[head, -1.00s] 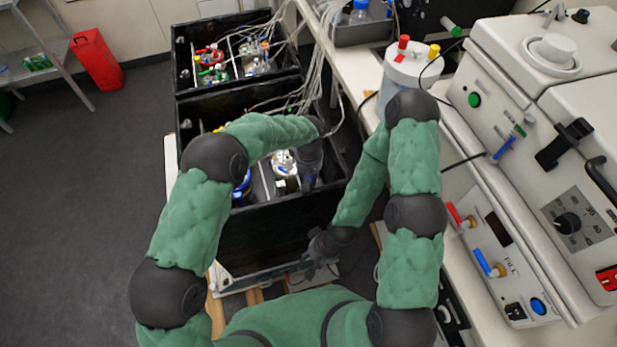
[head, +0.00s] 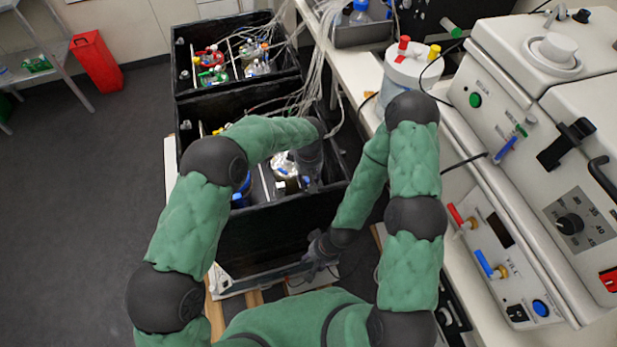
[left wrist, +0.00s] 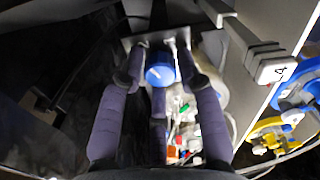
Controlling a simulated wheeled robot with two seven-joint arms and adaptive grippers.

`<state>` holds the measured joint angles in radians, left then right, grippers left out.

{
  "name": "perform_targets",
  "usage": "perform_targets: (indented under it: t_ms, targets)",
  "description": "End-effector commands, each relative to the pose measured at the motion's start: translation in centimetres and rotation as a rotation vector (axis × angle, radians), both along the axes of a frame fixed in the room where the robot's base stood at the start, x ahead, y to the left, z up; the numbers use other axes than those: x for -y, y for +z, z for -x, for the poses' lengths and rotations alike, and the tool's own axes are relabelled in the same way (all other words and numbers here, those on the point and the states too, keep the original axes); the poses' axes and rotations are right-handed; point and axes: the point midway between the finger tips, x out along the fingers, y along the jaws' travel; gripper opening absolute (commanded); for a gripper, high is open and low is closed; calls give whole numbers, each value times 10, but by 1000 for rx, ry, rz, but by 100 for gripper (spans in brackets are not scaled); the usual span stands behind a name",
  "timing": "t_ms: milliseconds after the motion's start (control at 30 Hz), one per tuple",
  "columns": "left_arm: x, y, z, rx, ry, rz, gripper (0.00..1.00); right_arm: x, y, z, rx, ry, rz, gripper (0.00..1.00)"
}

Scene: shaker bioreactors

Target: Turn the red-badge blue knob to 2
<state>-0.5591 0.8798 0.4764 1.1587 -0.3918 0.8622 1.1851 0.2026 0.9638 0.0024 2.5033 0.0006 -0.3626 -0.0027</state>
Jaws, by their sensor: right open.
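A round blue knob or cap (left wrist: 160,76) shows in the left wrist view, between the fingertips of my left gripper (left wrist: 160,52). The fingers are spread on both sides of it and I see no clear grip. I cannot make out a red badge or a number on it. In the head view my left gripper (head: 308,165) reaches down into the near black box (head: 265,240), and its fingertips are partly hidden. My right gripper (head: 319,248) is open and empty, low at the near side of that box.
A white plate marked 4 (left wrist: 280,70) is near my left fingers. A second black box (head: 235,90) with vessels stands behind the near one, with hoses above. A bench with white instruments (head: 520,90) and a panel with red and blue levers (head: 490,262) fills the right.

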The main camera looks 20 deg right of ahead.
Motion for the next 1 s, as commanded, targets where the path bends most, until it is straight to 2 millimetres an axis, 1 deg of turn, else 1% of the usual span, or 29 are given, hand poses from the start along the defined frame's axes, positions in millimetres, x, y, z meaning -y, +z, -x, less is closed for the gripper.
perform_targets:
  t_ms: [333, 467, 567, 800, 1000]
  targets:
    - [0, 1, -1, 3, -1, 1, 52, 0, 0, 0, 0, 0, 0, 42]
    - [1, 8, -2, 5, 0, 2, 52, 0, 0, 0, 0, 0, 0, 42]
    - [1, 21, -2, 8, 0, 4, 52, 0, 0, 0, 0, 0, 0, 42]
    - [1, 68, -2, 5, -1, 3, 52, 0, 0, 0, 0, 0, 0, 42]
    - [1, 101, -1, 4, -1, 2, 52, 0, 0, 0, 0, 0, 0, 42]
